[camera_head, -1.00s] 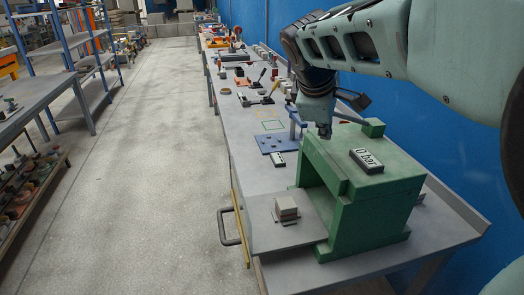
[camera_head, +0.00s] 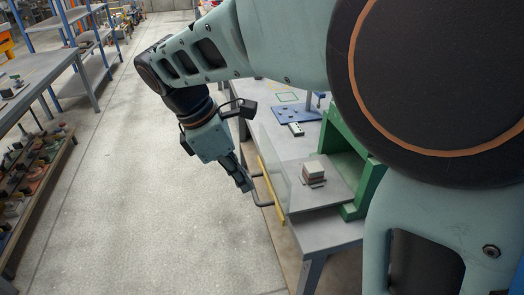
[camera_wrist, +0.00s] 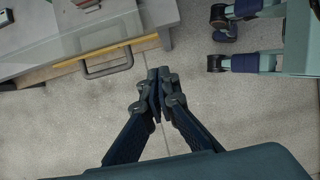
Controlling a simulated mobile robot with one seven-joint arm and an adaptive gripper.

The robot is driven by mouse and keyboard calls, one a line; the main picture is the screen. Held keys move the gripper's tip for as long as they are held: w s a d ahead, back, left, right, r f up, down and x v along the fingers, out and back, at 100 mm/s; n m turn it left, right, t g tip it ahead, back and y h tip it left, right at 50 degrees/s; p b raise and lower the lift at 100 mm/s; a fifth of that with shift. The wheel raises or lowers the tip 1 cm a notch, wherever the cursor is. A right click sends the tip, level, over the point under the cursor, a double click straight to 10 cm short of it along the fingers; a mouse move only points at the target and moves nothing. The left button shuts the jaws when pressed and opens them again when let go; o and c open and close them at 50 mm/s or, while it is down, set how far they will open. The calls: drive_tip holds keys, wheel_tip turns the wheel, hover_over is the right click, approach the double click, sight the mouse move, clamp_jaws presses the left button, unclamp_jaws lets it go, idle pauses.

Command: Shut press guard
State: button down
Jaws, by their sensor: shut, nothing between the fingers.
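The green press (camera_head: 345,137) stands on the bench, partly hidden behind my arm. A small stack of blocks (camera_head: 313,171) sits on the grey plate (camera_head: 322,193) in front of its opening. The guard shows as a yellow edge strip (camera_head: 269,184) with a dark bar handle (camera_head: 266,204) along the bench's aisle side; its clear pane is hard to make out. In the wrist view the strip (camera_wrist: 105,52) and handle (camera_wrist: 108,71) lie at upper left. My gripper (camera_head: 246,183) is shut and empty, over the aisle just left of the handle, apparently apart from it.
A blue fixture plate (camera_head: 296,115) and a small display (camera_head: 296,129) lie farther back on the bench. The concrete aisle (camera_head: 150,200) is clear. A shelf with parts (camera_head: 30,180) stands at the left.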

approach(286, 215)
wheel_tip(286, 215, down, 4)
drive_tip(key=a, duration=0.3)
drive_tip(key=d, duration=0.4)
drive_tip(key=shift+w+d, duration=0.1)
drive_tip(key=shift+w, duration=0.25)
drive_tip(key=shift+d, duration=0.1)
drive_tip(key=w+d+p, duration=0.2)
drive_tip(key=d, duration=0.7)
drive_tip(key=w+d+p, duration=0.2)
drive_tip(key=w+d, duration=0.1)
drive_tip(key=d, duration=0.6)
drive_tip(key=shift+w+d, duration=0.2)
drive_tip(key=shift+d, duration=0.2)
drive_tip(key=shift+d+r, duration=0.1)
